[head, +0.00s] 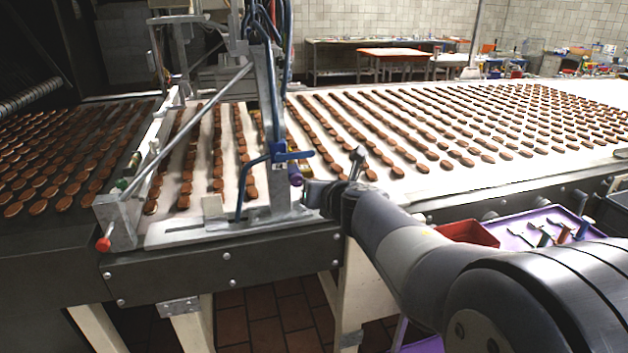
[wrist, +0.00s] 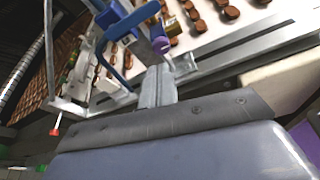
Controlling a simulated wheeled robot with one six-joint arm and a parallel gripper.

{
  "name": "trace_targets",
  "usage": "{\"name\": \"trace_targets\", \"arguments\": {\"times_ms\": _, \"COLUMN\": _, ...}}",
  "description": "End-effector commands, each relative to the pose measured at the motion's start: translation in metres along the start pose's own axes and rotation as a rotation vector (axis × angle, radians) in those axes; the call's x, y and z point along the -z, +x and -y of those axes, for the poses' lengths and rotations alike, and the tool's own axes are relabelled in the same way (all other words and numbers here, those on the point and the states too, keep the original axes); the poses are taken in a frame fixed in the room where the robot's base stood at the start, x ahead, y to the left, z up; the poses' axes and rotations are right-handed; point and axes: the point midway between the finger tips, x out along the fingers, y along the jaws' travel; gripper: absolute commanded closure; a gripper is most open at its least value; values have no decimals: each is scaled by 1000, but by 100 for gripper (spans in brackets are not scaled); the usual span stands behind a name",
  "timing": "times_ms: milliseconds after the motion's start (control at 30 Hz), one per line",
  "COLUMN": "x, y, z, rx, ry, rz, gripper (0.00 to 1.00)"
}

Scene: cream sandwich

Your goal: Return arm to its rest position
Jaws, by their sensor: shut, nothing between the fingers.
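My gripper (wrist: 159,72) shows in the wrist view as a grey pair of fingers pressed together, with nothing between them. They point towards the conveyor machine, with a purple knob (wrist: 160,45) and blue lever (wrist: 118,22) beyond the tips. In the head view my arm reaches from the lower right to the conveyor's front edge. Its end stands just right of the purple knob (head: 294,173) and the blue lever (head: 285,153). The fingers are hard to make out there, and I cannot tell whether they touch anything.
The white conveyor belt (head: 450,185) carries many rows of brown biscuits. A metal frame with a red knob (head: 103,244) stands left of my arm. A red tray (head: 467,233) and a purple tray (head: 512,232) with tools lie at the right. The tiled floor (head: 270,318) in front shows free.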

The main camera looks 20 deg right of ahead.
Motion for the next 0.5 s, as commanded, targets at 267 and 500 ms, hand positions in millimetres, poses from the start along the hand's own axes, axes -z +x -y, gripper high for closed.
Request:
{"name": "trace_targets", "arguments": {"times_ms": 267, "x": 0, "y": -8, "z": 0, "rx": 0, "ry": 0, "rz": 0, "gripper": 100}}
{"name": "trace_targets", "arguments": {"times_ms": 500, "x": 1, "y": -7, "z": 0, "rx": 0, "ry": 0, "rz": 0, "gripper": 100}}
